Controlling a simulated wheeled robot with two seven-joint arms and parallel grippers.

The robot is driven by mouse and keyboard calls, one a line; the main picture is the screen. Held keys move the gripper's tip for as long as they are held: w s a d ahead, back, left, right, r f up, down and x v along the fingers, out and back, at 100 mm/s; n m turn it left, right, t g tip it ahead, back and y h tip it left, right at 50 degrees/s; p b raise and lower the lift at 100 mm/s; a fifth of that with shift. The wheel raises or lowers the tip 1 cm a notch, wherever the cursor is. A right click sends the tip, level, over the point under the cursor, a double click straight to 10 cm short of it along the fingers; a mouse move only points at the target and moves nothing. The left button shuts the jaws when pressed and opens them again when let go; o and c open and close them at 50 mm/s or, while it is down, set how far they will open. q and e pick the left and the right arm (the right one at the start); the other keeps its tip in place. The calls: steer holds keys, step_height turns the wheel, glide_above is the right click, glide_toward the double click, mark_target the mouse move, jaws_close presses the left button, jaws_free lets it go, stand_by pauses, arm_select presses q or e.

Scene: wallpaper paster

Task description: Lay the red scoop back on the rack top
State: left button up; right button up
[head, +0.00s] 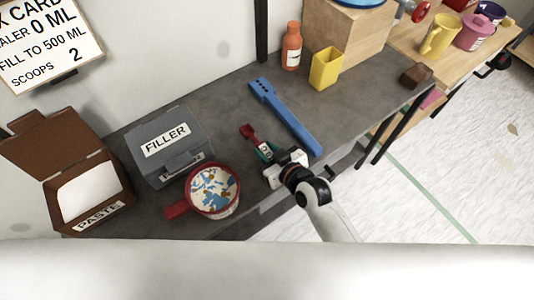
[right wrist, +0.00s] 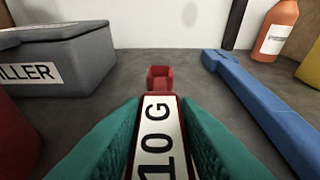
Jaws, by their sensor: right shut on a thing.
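The red scoop (head: 248,132) is in my right gripper (head: 266,153), over the grey rack top (head: 225,100). In the right wrist view the scoop's red cup (right wrist: 159,78) points away from me, and its handle has a white "10 G" label. The green finger pads of my right gripper (right wrist: 160,125) are shut on both sides of that handle. The scoop is low over the grey surface; I cannot tell whether it touches. My left gripper is not in view.
A red-handled cup (head: 178,211) with a spotted inside and the grey FILLER box (head: 190,125) stand left of the scoop. A blue bar-shaped tool (head: 285,115) lies close on its right. A brown PASTE box (head: 120,198), an orange bottle (head: 291,50) and a yellow container (head: 326,68) stand farther off.

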steer(key=shift+f, duration=1.05)
steer(key=shift+f, duration=0.15)
steer(key=o, duration=1)
steer(key=shift+c, duration=0.2)
steer(key=v, duration=1.2)
steer(key=shift+b, duration=0.3)
